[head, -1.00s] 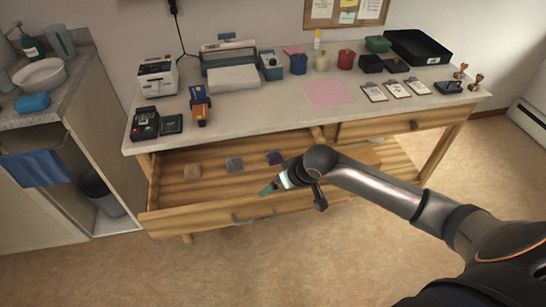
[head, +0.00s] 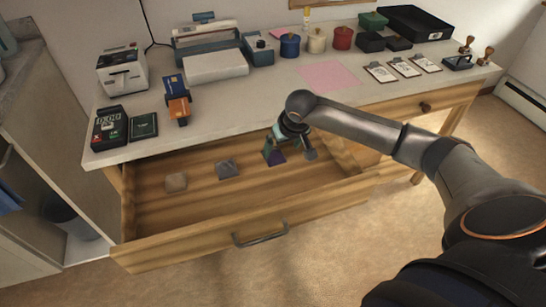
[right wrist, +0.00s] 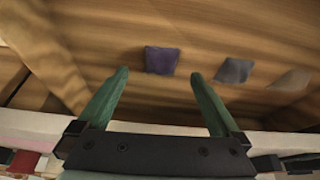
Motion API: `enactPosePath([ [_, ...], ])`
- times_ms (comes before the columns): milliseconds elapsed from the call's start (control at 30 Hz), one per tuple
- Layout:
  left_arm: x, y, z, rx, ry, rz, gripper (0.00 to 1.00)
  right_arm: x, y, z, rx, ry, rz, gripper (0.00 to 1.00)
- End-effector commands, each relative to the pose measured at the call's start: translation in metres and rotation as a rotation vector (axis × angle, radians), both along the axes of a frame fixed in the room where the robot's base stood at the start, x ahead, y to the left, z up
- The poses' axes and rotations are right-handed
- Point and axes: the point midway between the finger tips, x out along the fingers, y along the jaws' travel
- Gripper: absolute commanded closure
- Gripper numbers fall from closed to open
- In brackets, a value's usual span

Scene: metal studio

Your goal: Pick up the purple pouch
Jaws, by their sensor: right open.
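The purple pouch (head: 275,157) lies in the open left drawer (head: 240,235), near its right end, partly hidden by my right gripper (head: 275,147) in the head view. In the right wrist view the pouch (right wrist: 161,60) is a small dark purple square on the wooden drawer bottom. It shows between and beyond the two green fingertips (right wrist: 158,80), which are spread wide with nothing between them. My right gripper is over the drawer, close to the pouch and apart from it. My left gripper is not in view.
A grey pouch (head: 228,169) and a tan pouch (head: 176,182) lie left of the purple one in the same drawer. The desktop (head: 225,105) above holds a card reader (head: 110,128), a printer (head: 122,70) and clipboards. The drawer floor between the pouches is bare.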

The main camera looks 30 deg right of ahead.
Motion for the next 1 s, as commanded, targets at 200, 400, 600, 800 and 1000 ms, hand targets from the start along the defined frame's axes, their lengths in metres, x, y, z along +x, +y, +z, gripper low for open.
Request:
enactPosePath([
  [200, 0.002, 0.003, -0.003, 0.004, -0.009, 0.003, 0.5, 0.008, -0.001, -0.019, -0.001, -0.001, 0.001, 0.0],
  [400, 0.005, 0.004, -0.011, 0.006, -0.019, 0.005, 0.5, 0.019, 0.0, -0.046, 0.0, -0.002, 0.001, 0.0],
  [600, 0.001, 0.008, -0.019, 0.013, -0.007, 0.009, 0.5, 0.027, -0.002, -0.064, -0.001, -0.003, 0.001, 0.0],
  [800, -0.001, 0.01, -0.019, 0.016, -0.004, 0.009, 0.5, 0.028, -0.002, -0.065, -0.001, -0.003, 0.003, 0.0],
  [1000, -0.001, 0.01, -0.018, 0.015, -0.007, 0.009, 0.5, 0.027, -0.002, -0.065, 0.0, -0.003, 0.002, 0.17],
])
